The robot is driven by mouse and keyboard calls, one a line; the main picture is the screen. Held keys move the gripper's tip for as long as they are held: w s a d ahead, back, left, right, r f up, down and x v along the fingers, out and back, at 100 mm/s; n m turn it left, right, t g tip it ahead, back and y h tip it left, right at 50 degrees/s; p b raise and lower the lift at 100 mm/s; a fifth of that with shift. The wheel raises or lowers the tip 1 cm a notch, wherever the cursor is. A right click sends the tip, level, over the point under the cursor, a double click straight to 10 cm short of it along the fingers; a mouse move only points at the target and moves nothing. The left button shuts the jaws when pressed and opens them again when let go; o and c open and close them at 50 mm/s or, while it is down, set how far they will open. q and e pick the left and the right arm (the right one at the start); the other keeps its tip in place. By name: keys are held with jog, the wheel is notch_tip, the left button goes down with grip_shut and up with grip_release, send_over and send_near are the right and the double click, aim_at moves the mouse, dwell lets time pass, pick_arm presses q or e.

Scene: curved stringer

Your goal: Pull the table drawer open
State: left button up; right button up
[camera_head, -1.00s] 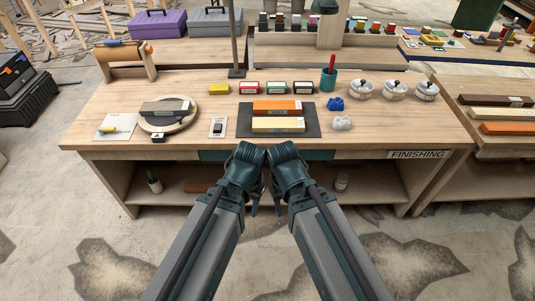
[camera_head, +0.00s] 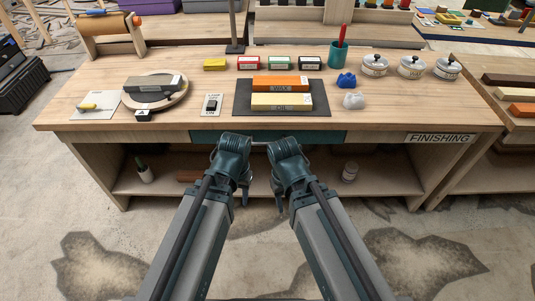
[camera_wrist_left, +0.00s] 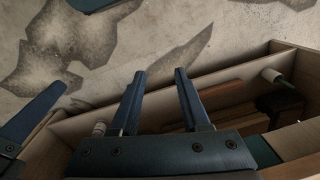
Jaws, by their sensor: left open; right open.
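The table's drawer has a dark green front (camera_head: 325,137) under the front edge of the wooden tabletop (camera_head: 80,112). It looks shut, and my wrists cover its middle. A thin bar, perhaps its handle, shows between the wrists in the head view. My left gripper (camera_head: 238,196) points down before the drawer, left of centre; its two fingers stand apart and empty in the left wrist view (camera_wrist_left: 158,95). My right gripper (camera_head: 281,200) hangs close beside it, also pointing down, with nothing seen in it. Contact with the drawer cannot be told.
A lower shelf (camera_head: 390,184) under the table holds a white jar (camera_head: 350,172) and a potted brush (camera_head: 145,172). On top lie a dark mat (camera_head: 240,98) with blocks, a round plate (camera_head: 180,98) and several pots. The floor in front is clear.

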pick_arm(q)
jog(key=w+a+f+n+h+b, duration=0.1)
jog(key=w+a+f+b, duration=0.1)
jog(key=f+b, duration=0.8)
jog(key=w+a+f+n+b, duration=0.1)
jog(key=w+a+f+b, duration=0.1)
jog(key=f+b, duration=0.8)
jog(key=n+t+h+b, duration=0.8)
jog(key=t+h, duration=0.6)
send_near(267, 144)
jog(key=x, duration=0.5)
jog(key=p+x, duration=0.1)
jog(key=x, duration=0.4)
jog(key=shift+w+f+p, duration=0.2)
jog(key=shift+w+p, duration=0.1)
jog(key=shift+w, duration=0.05)
grip_shut()
